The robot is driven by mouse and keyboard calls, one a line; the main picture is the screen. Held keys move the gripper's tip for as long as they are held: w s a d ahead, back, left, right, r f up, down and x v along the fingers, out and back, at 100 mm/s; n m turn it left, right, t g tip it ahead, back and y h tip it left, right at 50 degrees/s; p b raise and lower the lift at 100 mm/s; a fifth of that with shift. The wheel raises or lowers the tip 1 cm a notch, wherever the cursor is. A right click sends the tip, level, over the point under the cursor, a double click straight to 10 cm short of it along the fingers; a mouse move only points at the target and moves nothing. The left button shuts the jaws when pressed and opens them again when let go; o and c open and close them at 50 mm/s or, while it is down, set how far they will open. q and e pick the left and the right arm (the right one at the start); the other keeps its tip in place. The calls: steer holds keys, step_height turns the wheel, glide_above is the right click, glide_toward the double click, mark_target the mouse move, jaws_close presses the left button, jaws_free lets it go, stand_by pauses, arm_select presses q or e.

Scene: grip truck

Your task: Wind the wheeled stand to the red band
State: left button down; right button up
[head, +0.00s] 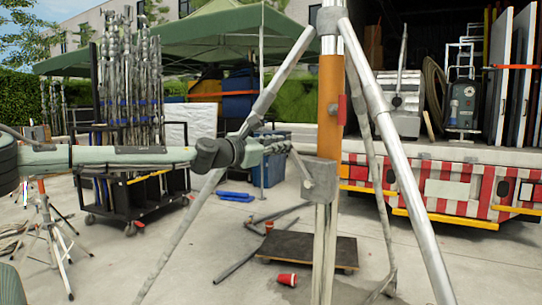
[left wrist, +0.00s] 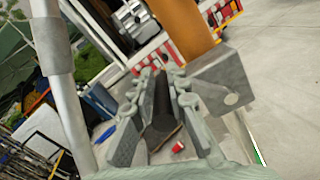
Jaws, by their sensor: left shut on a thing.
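The wheeled stand (head: 384,120) stands upright close in front of me, with grey metal legs spread around a central column. The column has an orange section (head: 329,95), with a small red piece (head: 342,109) at its right side; I cannot tell whether this is the red band. Below the orange is a grey crank box (head: 322,182) with a thin crank arm (head: 300,167). My left gripper (head: 285,147) is shut on the crank handle (left wrist: 163,98), which shows dark between its fingers in the left wrist view. My right gripper is not in view.
A low dark dolly (head: 307,248) and a red cup (head: 287,280) are on the floor behind the stand. A black cart of metal stands (head: 130,195) is at left. A truck bed with a red-and-white striped rear (head: 410,185) is at right. A stand leg passes close to my left forearm.

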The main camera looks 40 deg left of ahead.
arm_select(q)
steer(key=d, duration=0.3)
steer(key=shift+d+r, duration=0.2)
steer(key=shift+d, duration=0.05)
steer(key=c, duration=1.1)
jaws_free()
steer(key=shift+s, duration=0.1)
steer(key=shift+s+b, duration=3.2)
steer(key=shift+s, duration=1.75)
